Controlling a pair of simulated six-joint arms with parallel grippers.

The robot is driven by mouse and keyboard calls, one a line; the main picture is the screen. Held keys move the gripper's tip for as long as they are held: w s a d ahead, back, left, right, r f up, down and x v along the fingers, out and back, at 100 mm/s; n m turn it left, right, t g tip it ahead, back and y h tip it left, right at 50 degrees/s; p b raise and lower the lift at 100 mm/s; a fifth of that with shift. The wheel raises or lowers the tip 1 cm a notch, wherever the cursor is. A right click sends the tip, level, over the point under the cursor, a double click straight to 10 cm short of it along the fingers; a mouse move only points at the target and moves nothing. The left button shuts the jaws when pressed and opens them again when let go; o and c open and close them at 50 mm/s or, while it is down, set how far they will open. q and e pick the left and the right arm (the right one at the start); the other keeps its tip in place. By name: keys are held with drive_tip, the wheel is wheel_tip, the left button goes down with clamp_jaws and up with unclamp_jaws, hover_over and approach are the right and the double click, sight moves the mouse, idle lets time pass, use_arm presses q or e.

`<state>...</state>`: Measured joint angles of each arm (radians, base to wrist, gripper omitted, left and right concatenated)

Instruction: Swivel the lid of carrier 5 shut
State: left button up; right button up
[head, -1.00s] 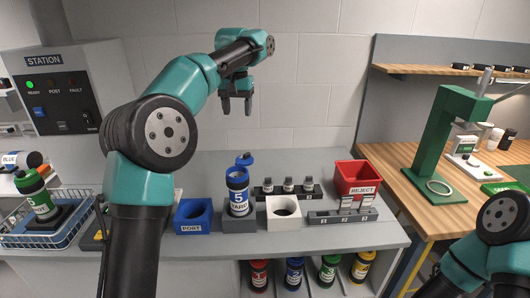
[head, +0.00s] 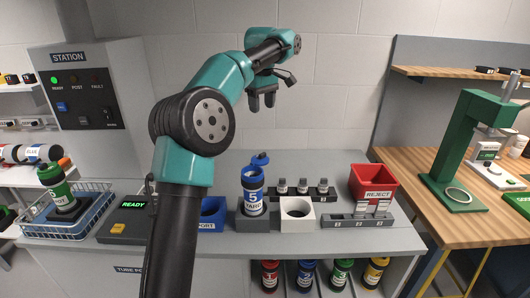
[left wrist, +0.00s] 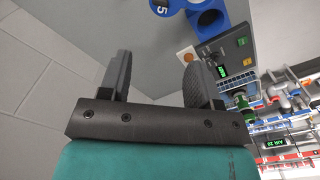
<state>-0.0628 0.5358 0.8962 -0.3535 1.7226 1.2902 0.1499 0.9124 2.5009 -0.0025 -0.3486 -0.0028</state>
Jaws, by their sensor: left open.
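Carrier 5 (head: 253,203), a blue and white canister marked 5, stands upright in a grey holder (head: 253,223) on the bench. Its blue lid (head: 260,160) shows above and behind the top, swung off to the side. My left gripper (head: 262,108) is open and empty, pointing down well above the carrier and touching nothing. In the left wrist view the open fingers (left wrist: 160,70) have bare bench between them. A blue round part with a 5 (left wrist: 164,6) is cut by the top edge there. My right gripper is out of view.
A blue PORT block (head: 213,215) stands left of the carrier, partly behind my left arm. A white block with a round hole (head: 297,222) is close on its right. A rack of small grey-capped pieces (head: 303,194) and a red REJECT bin (head: 375,183) lie farther right.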

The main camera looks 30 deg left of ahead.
sight(263, 153)
use_arm(q)
drive_tip(key=shift+f, duration=0.1)
wheel_tip(263, 153, down, 17)
drive_tip(key=shift+f, duration=0.15)
idle(0.6)
drive_tip(key=shift+c, duration=0.3)
drive_tip(key=c, duration=0.9)
drive_tip(key=shift+o, duration=0.2)
